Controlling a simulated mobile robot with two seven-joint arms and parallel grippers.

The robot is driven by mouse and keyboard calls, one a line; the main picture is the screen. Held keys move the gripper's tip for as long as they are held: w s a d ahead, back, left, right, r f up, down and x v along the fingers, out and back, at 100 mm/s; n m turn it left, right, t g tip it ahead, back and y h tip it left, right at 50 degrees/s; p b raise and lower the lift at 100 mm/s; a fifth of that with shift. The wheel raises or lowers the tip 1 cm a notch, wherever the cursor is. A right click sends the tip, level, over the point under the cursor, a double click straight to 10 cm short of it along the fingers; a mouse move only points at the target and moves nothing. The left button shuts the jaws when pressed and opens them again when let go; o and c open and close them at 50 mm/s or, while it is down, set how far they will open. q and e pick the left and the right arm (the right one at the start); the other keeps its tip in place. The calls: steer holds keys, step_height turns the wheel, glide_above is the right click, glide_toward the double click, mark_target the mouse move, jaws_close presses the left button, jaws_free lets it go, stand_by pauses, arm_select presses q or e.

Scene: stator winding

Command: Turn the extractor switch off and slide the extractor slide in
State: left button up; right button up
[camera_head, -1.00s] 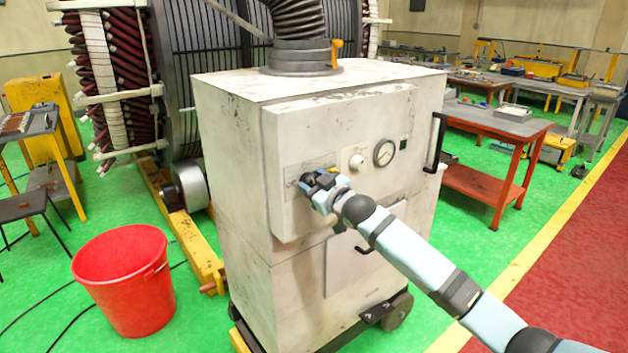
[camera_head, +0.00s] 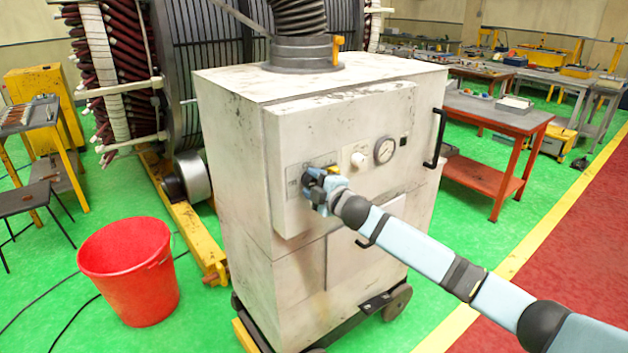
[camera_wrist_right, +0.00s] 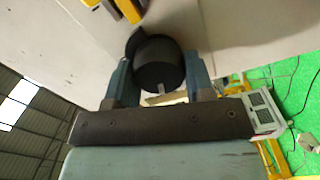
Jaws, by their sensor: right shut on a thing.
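The extractor is a scuffed off-white cabinet (camera_head: 235,150) with a fat black hose on top. My right gripper (camera_head: 312,180) is at the left part of its front panel and hides the switch there in the head view. In the right wrist view a round black knob (camera_wrist_right: 160,64), apparently the extractor switch, sits between the two fingers of my right gripper, which is shut on it. Its exact setting cannot be read. A yellow tab (camera_head: 338,48), likely the extractor slide's handle, stands upright at the right of the grey hose collar (camera_head: 300,55). My left gripper is not in view.
A white knob (camera_head: 358,160) and a round gauge (camera_head: 384,150) are right of my gripper. A black handle (camera_head: 436,138) is on the cabinet's right. A red bucket (camera_head: 128,275) stands at left, the large stator (camera_head: 200,60) behind.

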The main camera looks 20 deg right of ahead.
steer(key=shift+n+p, duration=0.35)
steer(key=shift+n, duration=1.15)
steer(key=o, duration=0.9)
steer(key=shift+s+f, duration=0.1)
steer(key=shift+s+d, duration=0.15)
steer(key=shift+s, duration=0.15)
steer(key=b+v, duration=0.2)
steer(key=v, duration=1.1)
steer(key=shift+b, duration=0.3)
